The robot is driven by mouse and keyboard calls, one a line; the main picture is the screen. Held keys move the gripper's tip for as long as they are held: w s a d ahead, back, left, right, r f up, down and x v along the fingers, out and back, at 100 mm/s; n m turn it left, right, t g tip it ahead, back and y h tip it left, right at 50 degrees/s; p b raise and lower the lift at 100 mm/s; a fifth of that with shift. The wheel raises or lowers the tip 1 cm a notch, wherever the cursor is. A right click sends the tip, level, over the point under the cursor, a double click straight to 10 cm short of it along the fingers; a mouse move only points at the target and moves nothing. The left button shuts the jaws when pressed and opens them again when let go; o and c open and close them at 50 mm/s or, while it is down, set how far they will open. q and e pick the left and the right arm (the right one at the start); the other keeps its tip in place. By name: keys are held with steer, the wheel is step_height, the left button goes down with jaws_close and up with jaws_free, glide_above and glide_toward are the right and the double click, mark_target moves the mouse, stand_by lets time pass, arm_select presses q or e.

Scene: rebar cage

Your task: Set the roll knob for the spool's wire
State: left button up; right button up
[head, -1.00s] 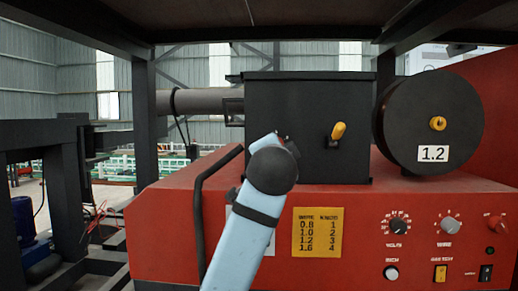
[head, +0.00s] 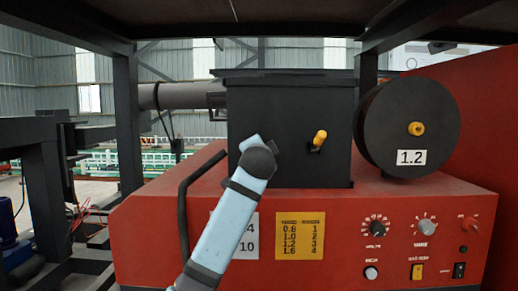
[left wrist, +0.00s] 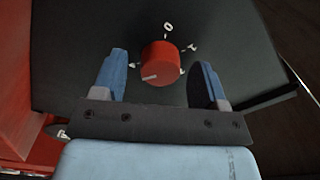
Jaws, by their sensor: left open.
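A red round knob (left wrist: 160,63) with a white pointer line sits on a dark face in the left wrist view. The line points to the lower left. White marks stand around the knob, a "0" above it and others at its right, hard to read. My left gripper (left wrist: 161,66) is open, one blue finger on each side of the knob, with gaps visible. In the head view my left arm reaches the black box (head: 290,120); its gripper and the red knob are hidden there. The black spool (head: 407,105) carries a "1.2" label (head: 411,157). My right gripper is not in view.
A yellow chart (head: 300,236) on the red machine (head: 150,230) pairs 0.8, 1.0, 1.2, 1.6 with 1, 2, 3, 4. A yellow-ended lever (head: 320,137) sticks out of the box. A dark bar handle (head: 183,205) stands left of my arm. Dials (head: 425,226) sit at right.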

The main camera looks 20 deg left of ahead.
arm_select(q)
steer(key=shift+w+a, duration=0.1)
steer(key=c, duration=0.9)
steer(key=n+b, duration=0.2)
steer(key=n, duration=0.9)
steer(key=shift+n+b, duration=0.3)
steer(key=shift+b, duration=0.1)
